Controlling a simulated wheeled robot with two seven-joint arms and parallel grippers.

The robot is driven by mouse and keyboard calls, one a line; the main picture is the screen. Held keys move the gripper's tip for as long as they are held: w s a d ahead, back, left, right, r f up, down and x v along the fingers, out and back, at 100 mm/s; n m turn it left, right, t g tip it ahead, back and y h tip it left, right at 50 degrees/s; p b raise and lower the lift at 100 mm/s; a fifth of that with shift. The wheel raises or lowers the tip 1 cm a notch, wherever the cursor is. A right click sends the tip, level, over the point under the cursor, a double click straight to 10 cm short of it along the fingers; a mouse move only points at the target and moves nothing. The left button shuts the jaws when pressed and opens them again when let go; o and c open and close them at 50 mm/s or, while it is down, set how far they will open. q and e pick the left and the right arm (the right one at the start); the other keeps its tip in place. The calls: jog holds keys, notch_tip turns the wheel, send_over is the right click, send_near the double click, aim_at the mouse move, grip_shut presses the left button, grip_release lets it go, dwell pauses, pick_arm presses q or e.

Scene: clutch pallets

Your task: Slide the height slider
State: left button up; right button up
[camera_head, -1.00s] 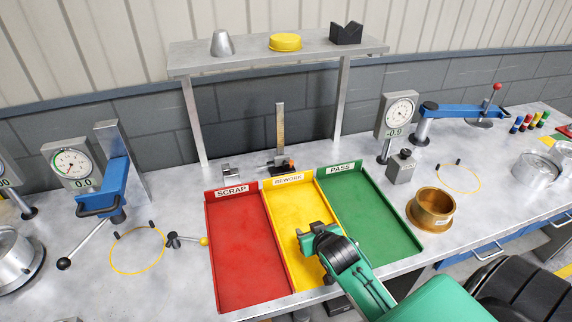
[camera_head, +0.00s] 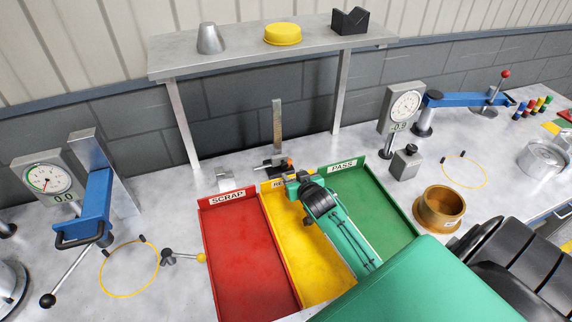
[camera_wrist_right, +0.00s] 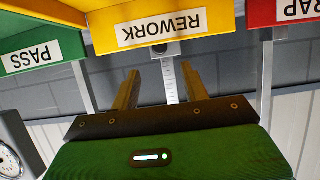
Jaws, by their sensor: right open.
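The height gauge stands behind the yellow REWORK tray (camera_head: 300,250), with an upright scale post (camera_head: 277,125) and a dark slider (camera_head: 275,166) with an orange piece low on the post. My right gripper (camera_head: 293,178) is over the back end of the REWORK tray, close in front of the slider, partly hiding the tray's label. In the right wrist view, the open fingers (camera_wrist_right: 160,68) point toward the gauge, and the scale post (camera_wrist_right: 170,82) shows between them. Whether the fingers touch the slider cannot be told. My left gripper is not in view.
The red SCRAP tray (camera_head: 245,265) and green PASS tray (camera_head: 375,210) flank the REWORK tray. A raised shelf (camera_head: 240,58) stands behind on legs. A brass ring (camera_head: 440,208) and dial gauge (camera_head: 402,108) are right; another dial gauge (camera_head: 48,180) is left.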

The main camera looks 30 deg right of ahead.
aim_at(285, 166)
jog(key=p+x, duration=0.1)
jog(key=x, duration=0.6)
jog(key=shift+w+d+p, duration=0.1)
jog(key=shift+w+p, duration=0.05)
jog(key=shift+p, duration=0.2)
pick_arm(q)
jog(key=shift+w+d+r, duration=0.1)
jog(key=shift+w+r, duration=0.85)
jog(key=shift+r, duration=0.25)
pick_arm(e)
jog(key=shift+x, duration=0.85)
jog(key=shift+f, duration=0.15)
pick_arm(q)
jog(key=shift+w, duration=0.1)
pick_arm(e)
jog(key=shift+w, duration=0.1)
grip_shut()
